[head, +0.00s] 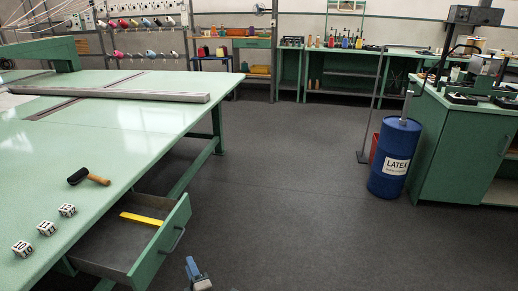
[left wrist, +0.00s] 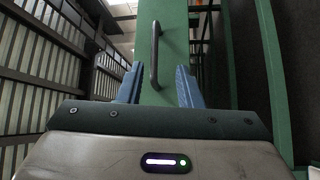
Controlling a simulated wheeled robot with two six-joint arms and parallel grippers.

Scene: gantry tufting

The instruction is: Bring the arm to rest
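My left gripper (head: 194,268) shows at the bottom edge of the head view, apart from the drawer front. In the left wrist view its two blue fingers (left wrist: 159,76) are spread, with nothing held between them. The dark drawer handle (left wrist: 155,55) appears ahead, between the fingers in the picture; it also shows in the head view (head: 173,241). The green drawer (head: 165,243) under the table is pulled open, with a yellow bar-shaped item (head: 141,219) inside. My right gripper is in neither view.
On the green table (head: 110,150) lie a black-headed mallet (head: 88,177), several number blocks (head: 45,228) and a long metal rail (head: 120,94). A blue latex drum (head: 394,160) stands by the right cabinet (head: 450,150). The floor (head: 290,190) between is clear.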

